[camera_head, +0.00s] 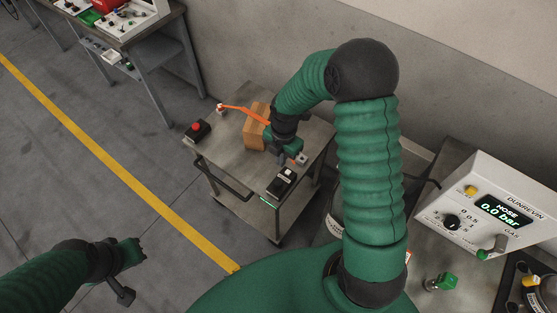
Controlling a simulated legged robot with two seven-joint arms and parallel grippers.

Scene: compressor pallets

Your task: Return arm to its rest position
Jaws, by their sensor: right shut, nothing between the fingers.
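My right arm (368,175) in its green sleeve arches up and reaches over a grey cart (222,165). My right gripper (284,160) is shut and empty. It appears low over the cart top, between a cardboard box and a small black device; I cannot tell whether it touches anything. My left arm (45,285) comes in at the lower left. My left gripper (132,272) appears over the floor, away from the cart, and its finger opening is unclear.
The cart holds a brown box (255,125), an orange tool (245,113), a red-button box (197,130) and a black device (281,183). A white gauge panel (490,213) reading 0.0 bar stands at right. A workbench (150,40) is at upper left. Floor at left is clear.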

